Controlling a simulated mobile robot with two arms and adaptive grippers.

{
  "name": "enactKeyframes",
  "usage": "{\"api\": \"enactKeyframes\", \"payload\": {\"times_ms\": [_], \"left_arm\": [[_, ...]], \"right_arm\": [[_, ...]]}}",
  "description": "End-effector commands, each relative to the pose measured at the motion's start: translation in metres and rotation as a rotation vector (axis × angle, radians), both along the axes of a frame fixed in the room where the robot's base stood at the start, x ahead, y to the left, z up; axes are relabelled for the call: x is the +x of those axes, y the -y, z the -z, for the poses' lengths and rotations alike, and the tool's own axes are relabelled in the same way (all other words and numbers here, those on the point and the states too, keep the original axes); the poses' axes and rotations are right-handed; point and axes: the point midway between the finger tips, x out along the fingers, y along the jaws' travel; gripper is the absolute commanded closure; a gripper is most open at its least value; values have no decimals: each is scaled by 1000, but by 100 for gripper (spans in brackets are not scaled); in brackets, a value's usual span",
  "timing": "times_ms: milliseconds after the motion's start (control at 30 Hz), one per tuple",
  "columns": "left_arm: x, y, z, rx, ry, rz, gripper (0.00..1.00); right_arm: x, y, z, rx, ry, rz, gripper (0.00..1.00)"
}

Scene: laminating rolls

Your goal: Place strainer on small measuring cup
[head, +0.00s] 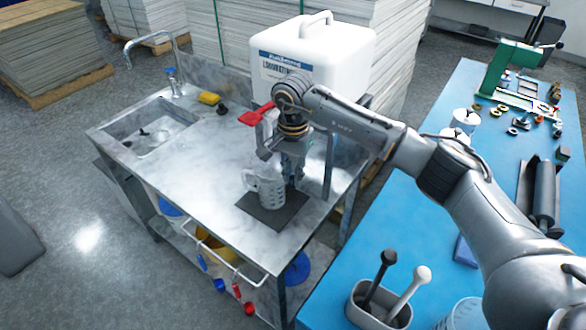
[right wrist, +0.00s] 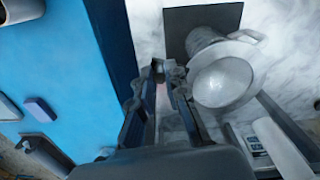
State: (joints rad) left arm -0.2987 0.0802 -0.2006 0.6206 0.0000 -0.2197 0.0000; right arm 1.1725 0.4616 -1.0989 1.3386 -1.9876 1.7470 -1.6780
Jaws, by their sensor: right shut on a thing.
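The measuring cup (head: 270,190) is clear, with a handle on its left, and stands upright on a dark square mat (head: 262,218) on the steel sink table. My right gripper (head: 294,172) points down close beside the cup's right side. In the right wrist view my right gripper (right wrist: 170,74) is shut on the strainer's edge side; the exact grip is hard to see. The strainer's pale round bowl (right wrist: 224,84) shows over the cup (right wrist: 203,40). I cannot tell whether it rests on the cup or is held just above. My left gripper is not in view.
A white labelled container (head: 315,55) stands behind the cup, and a red handle (head: 257,114) shows near my wrist. The blue table (head: 440,200) with tools is right. The middle of the steel table is clear.

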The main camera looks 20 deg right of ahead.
Motion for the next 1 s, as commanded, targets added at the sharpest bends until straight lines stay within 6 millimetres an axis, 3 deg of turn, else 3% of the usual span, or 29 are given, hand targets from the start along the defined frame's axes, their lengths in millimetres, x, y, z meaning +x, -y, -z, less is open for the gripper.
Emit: {"api": "enactKeyframes", "payload": {"times_ms": [467,500,600,1000], "left_arm": [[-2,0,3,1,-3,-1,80],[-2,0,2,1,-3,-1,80],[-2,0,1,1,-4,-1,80],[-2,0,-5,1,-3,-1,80]], "right_arm": [[0,0,10,1,2,0,100],[0,0,9,1,2,0,82],[0,0,9,0,1,0,63],[0,0,3,1,1,1,63]]}}
